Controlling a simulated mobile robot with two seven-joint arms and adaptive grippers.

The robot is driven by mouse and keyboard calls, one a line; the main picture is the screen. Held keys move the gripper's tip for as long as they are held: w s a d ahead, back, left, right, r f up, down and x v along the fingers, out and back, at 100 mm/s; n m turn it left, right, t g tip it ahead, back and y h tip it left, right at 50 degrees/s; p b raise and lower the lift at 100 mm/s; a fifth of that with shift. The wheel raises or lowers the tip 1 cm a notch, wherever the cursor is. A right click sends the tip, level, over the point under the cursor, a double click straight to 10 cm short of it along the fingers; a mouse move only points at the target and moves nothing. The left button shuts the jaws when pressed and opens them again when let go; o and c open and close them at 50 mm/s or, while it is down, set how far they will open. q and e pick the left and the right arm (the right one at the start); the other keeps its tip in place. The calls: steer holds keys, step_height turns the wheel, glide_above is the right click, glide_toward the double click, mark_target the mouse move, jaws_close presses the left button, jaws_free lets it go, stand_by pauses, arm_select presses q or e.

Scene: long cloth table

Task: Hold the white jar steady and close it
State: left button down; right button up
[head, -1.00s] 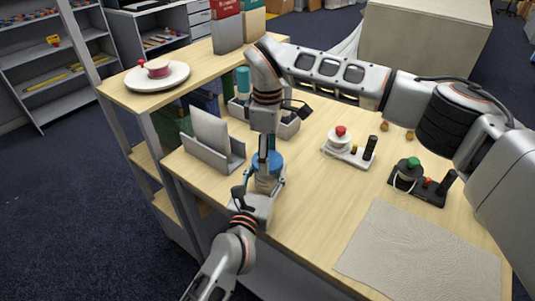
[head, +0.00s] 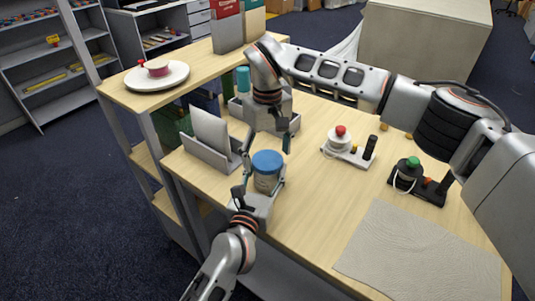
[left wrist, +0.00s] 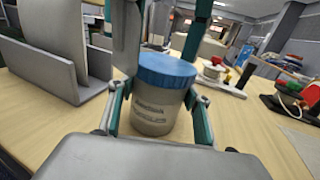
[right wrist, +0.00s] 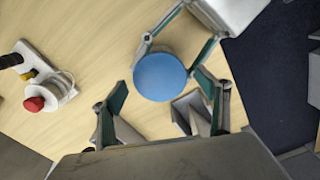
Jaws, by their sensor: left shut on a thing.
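The white jar (head: 266,183) stands upright near the table's front left edge, with printed marks on its side in the left wrist view (left wrist: 152,115). Its blue lid (head: 267,161) sits on top and looks level; how tightly it is seated cannot be told. My left gripper (head: 264,186) is shut around the jar's body, one finger on each side. My right gripper (head: 268,146) is open and empty above and just behind the lid, its fingers apart from it. In the right wrist view the lid (right wrist: 160,77) lies beyond the spread fingers (right wrist: 162,105).
A grey holder with an upright panel (head: 212,145) stands close left of the jar. A grey bin (head: 262,118) is behind my right gripper. Red-button (head: 340,140) and green-button (head: 408,175) devices stand to the right. A grey mat (head: 415,255) lies at the front right.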

steer(key=shift+r, duration=2.2)
steer(key=shift+c, duration=0.3)
